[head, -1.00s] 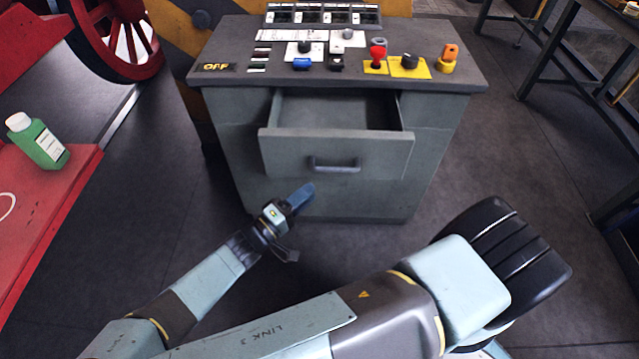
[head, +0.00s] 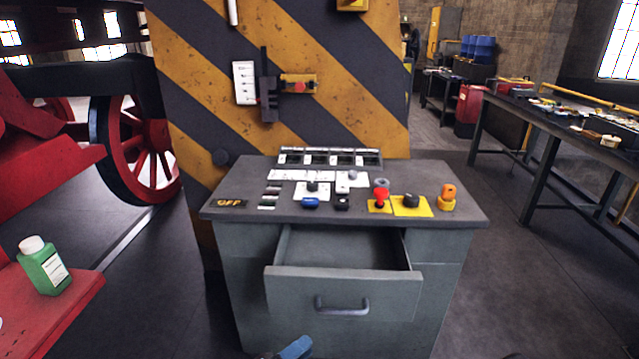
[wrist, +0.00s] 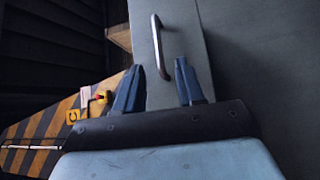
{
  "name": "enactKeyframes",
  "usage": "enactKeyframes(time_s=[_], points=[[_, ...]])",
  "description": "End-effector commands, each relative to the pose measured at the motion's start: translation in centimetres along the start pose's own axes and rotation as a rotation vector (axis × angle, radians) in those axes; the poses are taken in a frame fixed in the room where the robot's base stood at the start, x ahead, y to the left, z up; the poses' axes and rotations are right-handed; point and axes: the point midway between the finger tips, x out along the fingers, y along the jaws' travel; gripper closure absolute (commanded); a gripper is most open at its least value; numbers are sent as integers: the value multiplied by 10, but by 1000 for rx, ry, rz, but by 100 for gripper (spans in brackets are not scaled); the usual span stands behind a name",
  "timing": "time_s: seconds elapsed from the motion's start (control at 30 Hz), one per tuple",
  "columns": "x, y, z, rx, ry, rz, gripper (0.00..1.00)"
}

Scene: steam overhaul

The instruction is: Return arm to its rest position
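My gripper (wrist: 160,88) shows in the wrist view with its two blue fingers spread apart and nothing between them. The drawer's handle (wrist: 161,48) is beyond the fingertips, and I see no contact. In the head view only a blue finger of my gripper (head: 294,348) shows at the bottom edge, below the drawer; the rest of my arm is out of that view. The drawer (head: 345,290) of the grey control desk (head: 440,300) is pulled open, and its visible inside looks empty.
A green bottle (head: 46,268) stands on a red ledge (head: 75,300) at the left. A workbench (head: 570,125) is at the right. Floor is clear between desk and bench.

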Motion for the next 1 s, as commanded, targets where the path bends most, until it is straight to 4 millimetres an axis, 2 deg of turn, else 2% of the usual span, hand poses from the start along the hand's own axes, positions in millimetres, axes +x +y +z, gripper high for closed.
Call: enactKeyframes(time_s=[0.47, 0.77, 1.0], points=[[40, 17, 11, -158, -346, -332, 61], [63, 42, 12, -203, -526, -583, 61], [84, 68, 9, -198, -635, -786, 61]])
